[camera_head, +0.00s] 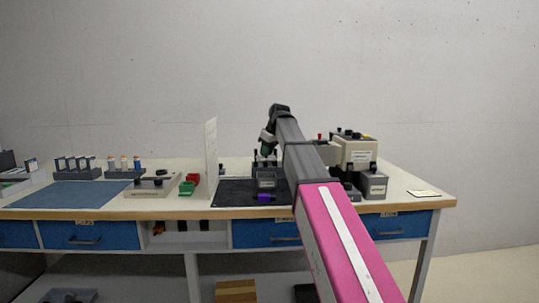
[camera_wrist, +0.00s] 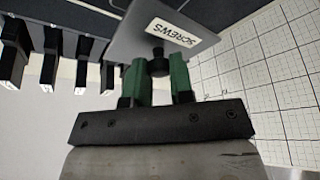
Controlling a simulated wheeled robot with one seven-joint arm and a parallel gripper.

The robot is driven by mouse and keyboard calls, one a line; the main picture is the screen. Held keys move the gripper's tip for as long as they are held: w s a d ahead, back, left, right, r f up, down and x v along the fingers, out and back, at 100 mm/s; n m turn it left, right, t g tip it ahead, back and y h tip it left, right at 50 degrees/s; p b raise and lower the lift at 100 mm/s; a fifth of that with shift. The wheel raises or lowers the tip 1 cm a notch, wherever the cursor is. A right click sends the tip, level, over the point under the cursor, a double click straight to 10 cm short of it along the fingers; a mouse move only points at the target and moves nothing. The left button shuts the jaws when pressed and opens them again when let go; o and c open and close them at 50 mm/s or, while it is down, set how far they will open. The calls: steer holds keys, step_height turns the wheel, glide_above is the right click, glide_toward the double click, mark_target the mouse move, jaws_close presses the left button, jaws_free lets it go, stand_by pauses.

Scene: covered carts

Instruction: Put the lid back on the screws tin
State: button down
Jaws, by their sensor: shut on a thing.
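In the wrist view a flat grey lid (camera_wrist: 150,30) carries a white label reading SCREWS. A black knob (camera_wrist: 158,55) stands on it. The green fingers of my gripper (camera_wrist: 158,72) are on either side of the knob and shut on it. In the head view my gripper (camera_head: 266,150) is over the dark mat (camera_head: 230,192), right of the upright panel, partly hidden by my arm. A small grey labelled box (camera_head: 266,183) is below it; its label is too small to read. I cannot tell which container is the screws tin.
The upright white panel (camera_head: 211,158) stands left of the mat; a gridded surface (camera_wrist: 275,70) fills the right of the wrist view. A beige machine (camera_head: 355,152) and grey box (camera_head: 374,185) stand at the right.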

mark_target(269, 159)
steer(key=shift+f, duration=3.05)
steer(key=shift+s+f, duration=0.1)
steer(key=shift+f, duration=0.05)
steer(key=shift+c, duration=2.2)
jaws_free()
steer(key=shift+r, duration=3.5)
